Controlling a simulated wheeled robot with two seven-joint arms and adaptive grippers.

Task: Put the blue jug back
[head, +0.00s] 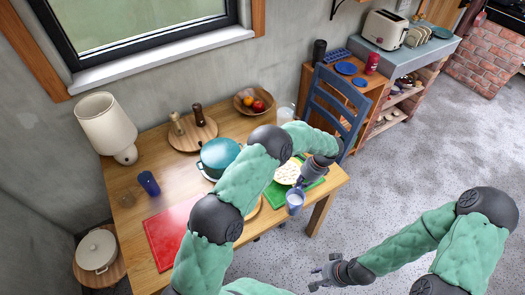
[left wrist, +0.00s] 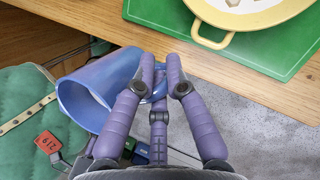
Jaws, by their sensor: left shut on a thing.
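The blue jug (head: 294,203) is in my left gripper (head: 304,189), near the table's front edge at the right. In the left wrist view the jug (left wrist: 98,88) lies tilted, its wide mouth facing left. The left fingers (left wrist: 156,75) are closed at its handle side, and they hide part of the handle. The jug seems to hang just off the table edge, above the floor. My right gripper (head: 322,272) is low at the bottom of the head view, away from the table, with its fingers apart and empty.
A green board (head: 313,187) with a cream two-handled dish (left wrist: 245,18) lies beside the jug. The wooden table (head: 145,222) also bears a red board (head: 168,232), a teal pot (head: 219,153) and a dark blue cup (head: 149,183). A blue chair (head: 340,112) stands behind. Floor at right is clear.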

